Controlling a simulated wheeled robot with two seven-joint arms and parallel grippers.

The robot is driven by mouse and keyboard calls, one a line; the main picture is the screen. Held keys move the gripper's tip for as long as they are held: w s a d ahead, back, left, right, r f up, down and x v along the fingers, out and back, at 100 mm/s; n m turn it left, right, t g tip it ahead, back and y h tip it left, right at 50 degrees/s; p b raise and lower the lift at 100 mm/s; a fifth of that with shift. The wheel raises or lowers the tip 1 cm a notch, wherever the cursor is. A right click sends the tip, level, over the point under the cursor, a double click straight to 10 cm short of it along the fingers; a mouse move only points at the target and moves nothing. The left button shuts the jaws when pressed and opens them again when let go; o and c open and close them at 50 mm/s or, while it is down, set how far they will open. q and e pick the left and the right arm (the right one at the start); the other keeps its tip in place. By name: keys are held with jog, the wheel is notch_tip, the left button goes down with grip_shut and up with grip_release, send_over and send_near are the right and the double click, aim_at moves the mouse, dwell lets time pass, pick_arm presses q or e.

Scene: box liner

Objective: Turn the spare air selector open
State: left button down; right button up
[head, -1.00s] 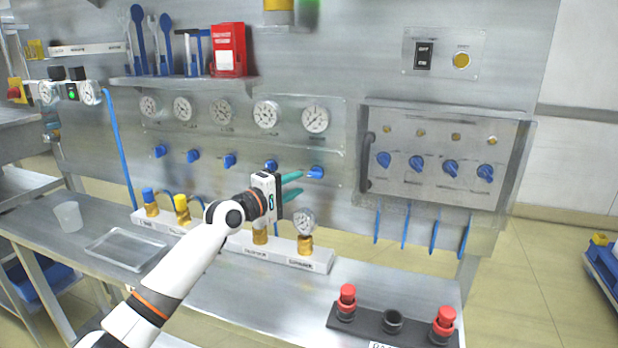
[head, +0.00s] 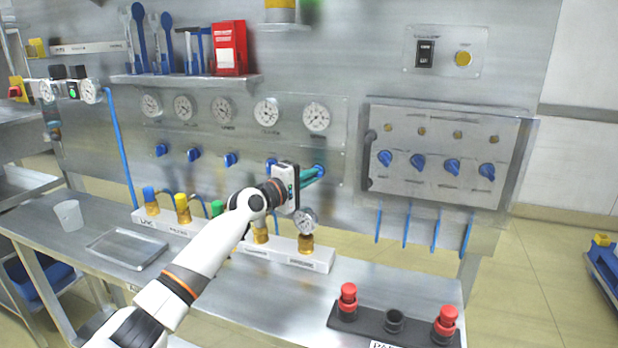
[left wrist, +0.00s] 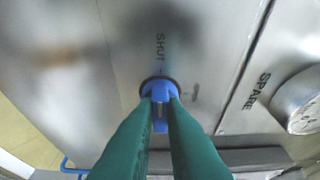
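The spare air selector is a blue knob (head: 320,167) at the right end of the row under the gauges. In the left wrist view the knob (left wrist: 159,88) has its grip bar in line with the word SHUT on the panel; a second mark beside it is too blurred to read. My left gripper (head: 316,172) reaches the knob, its two green fingers (left wrist: 160,103) on either side of the bar and close against it. The fingers hide part of the knob. The label SPARE (left wrist: 257,90) is beside a gauge (left wrist: 300,102). My right gripper is not in view.
Several other blue knobs (head: 229,160) are in the row to the left. A panel with a handle and more blue knobs (head: 419,161) is to the right. Fittings and a small gauge (head: 305,220) stand on a white manifold (head: 290,254) below my gripper.

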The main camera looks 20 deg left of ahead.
pick_arm(q)
jog(key=shift+r, duration=0.1)
jog(key=shift+d+r+m+g+y+p, duration=0.15)
jog(key=shift+m+g+y+p, duration=0.3)
jog(key=shift+m+y+p, duration=1.4)
jog(key=shift+d+r+m+g+y+p, duration=0.15)
jog(key=shift+m+g+y+p, duration=0.35)
jog(key=shift+m+p, duration=2.6)
jog(key=shift+d+r+m+g+y+p, duration=0.15)
jog(key=shift+m+g+y+p, duration=0.3)
jog(key=shift+m+y+p, duration=1.9)
jog(key=shift+f+n+h+p, duration=0.1)
jog(key=shift+n+h+p, duration=0.3)
jog(key=shift+h+p, duration=0.7)
jog(key=c, duration=1.5)
grip_release()
jog(key=b+v, duration=0.2)
jog(key=v, duration=1)
